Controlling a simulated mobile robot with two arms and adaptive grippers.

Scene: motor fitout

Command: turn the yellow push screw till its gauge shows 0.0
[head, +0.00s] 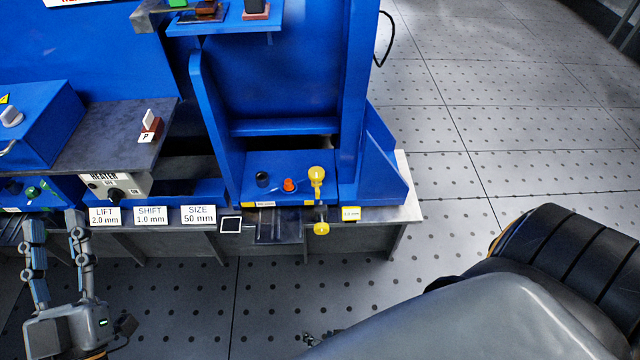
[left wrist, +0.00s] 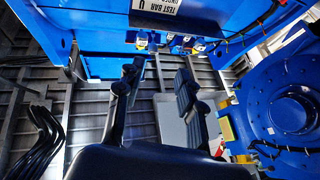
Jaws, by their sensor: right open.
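A round yellow knob (head: 321,228) sticks out at the front edge of the blue machine's bench, and it looks like the push screw. A small yellow gauge plate (head: 351,213) is just right of it; its figures are too small to read surely. Another yellow knob on a stem (head: 316,175) stands above on the blue block. My left gripper (head: 55,222) is open and empty at the lower left, far from the yellow knobs; its parted fingers also show in the left wrist view (left wrist: 160,72). Only a small dark part of my right gripper (head: 318,338) shows below, mostly hidden by my right arm.
An orange knob (head: 289,185) and a black knob (head: 262,179) sit left of the upper yellow knob. LIFT, SHIFT and SIZE cards (head: 150,216) line the bench edge. A heater box (head: 115,186) is at the left. The floor right of the bench is clear.

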